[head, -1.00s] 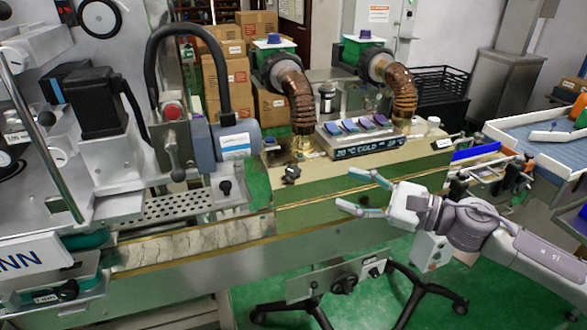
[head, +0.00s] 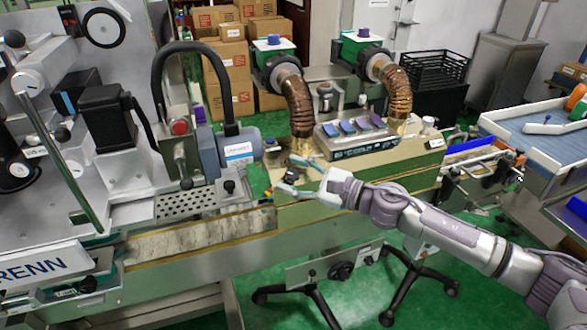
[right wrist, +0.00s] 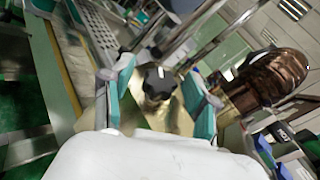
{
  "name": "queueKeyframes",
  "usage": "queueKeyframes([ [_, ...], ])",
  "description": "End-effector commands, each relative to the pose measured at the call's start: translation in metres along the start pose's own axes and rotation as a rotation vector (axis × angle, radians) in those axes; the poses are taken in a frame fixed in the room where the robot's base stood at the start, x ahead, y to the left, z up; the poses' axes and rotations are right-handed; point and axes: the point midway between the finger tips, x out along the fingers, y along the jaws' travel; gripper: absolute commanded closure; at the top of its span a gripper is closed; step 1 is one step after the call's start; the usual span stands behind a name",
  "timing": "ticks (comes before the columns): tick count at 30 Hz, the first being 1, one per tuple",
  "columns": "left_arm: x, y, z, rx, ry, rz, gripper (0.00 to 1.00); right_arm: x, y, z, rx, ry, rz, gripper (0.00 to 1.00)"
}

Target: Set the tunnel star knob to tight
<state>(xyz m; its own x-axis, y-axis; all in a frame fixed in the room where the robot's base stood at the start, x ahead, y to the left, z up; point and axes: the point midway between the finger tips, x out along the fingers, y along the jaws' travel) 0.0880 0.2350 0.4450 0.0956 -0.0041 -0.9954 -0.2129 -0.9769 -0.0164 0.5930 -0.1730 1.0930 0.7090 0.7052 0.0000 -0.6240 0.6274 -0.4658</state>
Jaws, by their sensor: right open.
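The black star knob (right wrist: 157,83) sits on the beige tunnel top in the right wrist view, between the two teal-padded fingers of my right gripper (right wrist: 157,70). The fingers are spread, with a visible gap on each side of the knob. In the head view my right gripper (head: 288,175) reaches in from the right over the near left end of the tunnel (head: 330,211). The knob (head: 290,173) shows there small and dark between the fingertips. Any tight or loose marking is too small to read. My left gripper is not in view.
Brown ribbed hoses (head: 300,105) rise from the tunnel behind my gripper. A display box (head: 358,146) stands on the tunnel to the right. A blue-grey motor (head: 238,148) and a perforated plate (head: 185,205) lie to the left. Another black knob (head: 340,270) is on a lower bracket.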

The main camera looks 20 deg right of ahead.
Motion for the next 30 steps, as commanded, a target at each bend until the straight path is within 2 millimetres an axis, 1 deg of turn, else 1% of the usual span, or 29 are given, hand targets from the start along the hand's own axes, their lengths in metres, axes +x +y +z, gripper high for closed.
queueKeyframes([
  [7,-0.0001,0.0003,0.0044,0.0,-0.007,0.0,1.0,0.0011,0.0003,-0.0007,0.0,0.0,0.0,0.41],
  [8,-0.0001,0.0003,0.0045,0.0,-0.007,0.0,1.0,0.001,0.0003,-0.0007,0.0,0.001,0.0,0.43],
  [18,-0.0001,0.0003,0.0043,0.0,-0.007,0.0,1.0,0.0008,0.0003,-0.0006,0.001,0.0,0.0,0.99],
  [25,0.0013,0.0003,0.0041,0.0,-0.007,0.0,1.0,0.0007,0.0011,-0.0012,0.008,0.0,-0.013,1.0],
  [30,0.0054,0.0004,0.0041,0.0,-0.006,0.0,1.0,0.0007,0.0025,-0.002,0.037,0.0,-0.065,1.0],
])
